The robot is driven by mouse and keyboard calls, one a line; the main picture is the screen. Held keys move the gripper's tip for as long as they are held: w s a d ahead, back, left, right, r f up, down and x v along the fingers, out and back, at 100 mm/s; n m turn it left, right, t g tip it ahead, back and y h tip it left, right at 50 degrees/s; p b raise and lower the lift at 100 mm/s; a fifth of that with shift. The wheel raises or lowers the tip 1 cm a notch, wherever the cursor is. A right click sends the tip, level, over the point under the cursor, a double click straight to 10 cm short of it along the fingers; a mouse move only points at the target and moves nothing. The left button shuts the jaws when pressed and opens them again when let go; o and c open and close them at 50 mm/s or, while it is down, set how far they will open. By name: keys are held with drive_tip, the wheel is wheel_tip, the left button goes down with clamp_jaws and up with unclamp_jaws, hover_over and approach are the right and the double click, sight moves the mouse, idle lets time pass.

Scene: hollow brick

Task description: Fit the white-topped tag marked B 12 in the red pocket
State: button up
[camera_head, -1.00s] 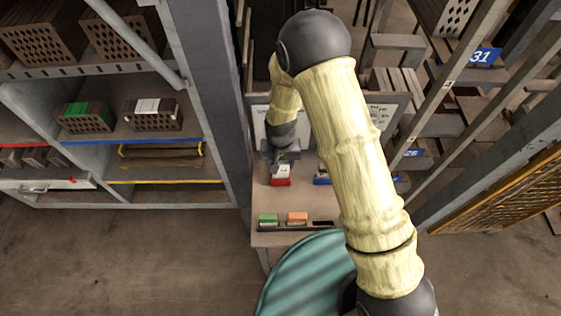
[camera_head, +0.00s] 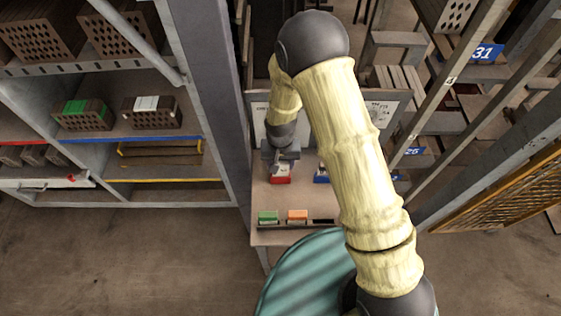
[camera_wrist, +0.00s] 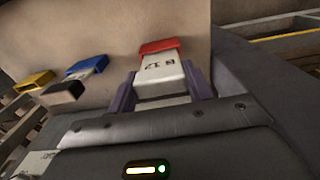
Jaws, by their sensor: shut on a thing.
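The white tag marked B 12 (camera_wrist: 160,66) is between the fingers of my gripper (camera_wrist: 160,88), which is shut on it. In the wrist view the tag's far end meets the red pocket (camera_wrist: 160,46); I cannot tell how deep it sits inside. In the head view my gripper (camera_head: 281,160) is right above and behind the red pocket (camera_head: 280,180) on the small table, and hides most of the tag.
A blue pocket (camera_head: 321,178) stands right of the red one; a yellow pocket (camera_wrist: 38,80) lies beyond it. A green tag (camera_head: 268,217) and an orange tag (camera_head: 297,216) stand in a dark rack at the table's front. Shelving (camera_head: 150,130) is on the left.

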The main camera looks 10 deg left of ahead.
drive_tip(key=shift+f+b, duration=0.65)
drive_tip(key=shift+f, duration=0.3)
idle(0.3)
drive_tip(key=o, duration=1.1)
drive_tip(key=shift+c, duration=0.2)
drive_tip(key=shift+r, duration=0.1)
wheel_tip(320, 180, up, 17)
drive_tip(key=b, duration=0.3)
drive_tip(key=shift+r, duration=0.15)
drive_tip(key=s+d+r+m+t, duration=0.1)
drive_tip(key=s+d, duration=0.2)
drive_tip(key=d, duration=0.9)
drive_tip(key=s+d+r+m+t, duration=0.1)
drive_tip(key=s+d, duration=0.3)
drive_tip(key=d, duration=0.9)
drive_tip(key=shift+d+r+m+t, duration=0.3)
drive_tip(key=shift+r, duration=0.35)
